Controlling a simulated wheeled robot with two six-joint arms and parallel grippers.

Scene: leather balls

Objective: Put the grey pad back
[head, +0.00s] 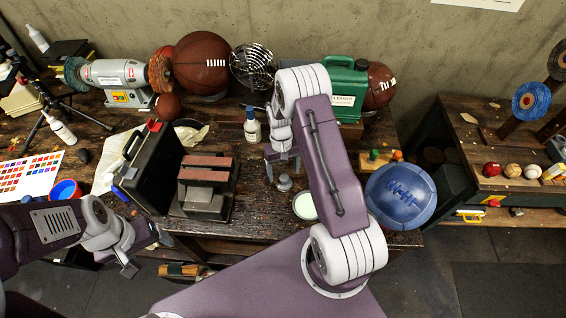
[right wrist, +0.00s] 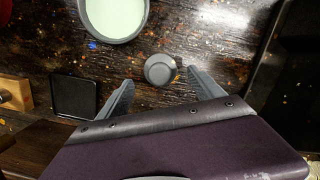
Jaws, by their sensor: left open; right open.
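A small round grey thing, which I take to be the grey pad (right wrist: 160,70), stands on the dark speckled bench. It also shows in the head view (head: 284,184), just below my right gripper (head: 283,170). In the right wrist view my right gripper (right wrist: 161,80) is open, with its two fingertips on either side of the pad's near edge. I cannot tell whether they touch it. My left gripper (head: 146,258) is open and empty at the bench's front edge, lower left.
A dish of pale green stuff (right wrist: 115,12) stands close to the pad. A flat black square (right wrist: 75,96) and a wooden block (right wrist: 14,93) lie to its left. A blue ball (head: 401,196) sits at right; a clamp with reddish jaws (head: 206,175) stands left.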

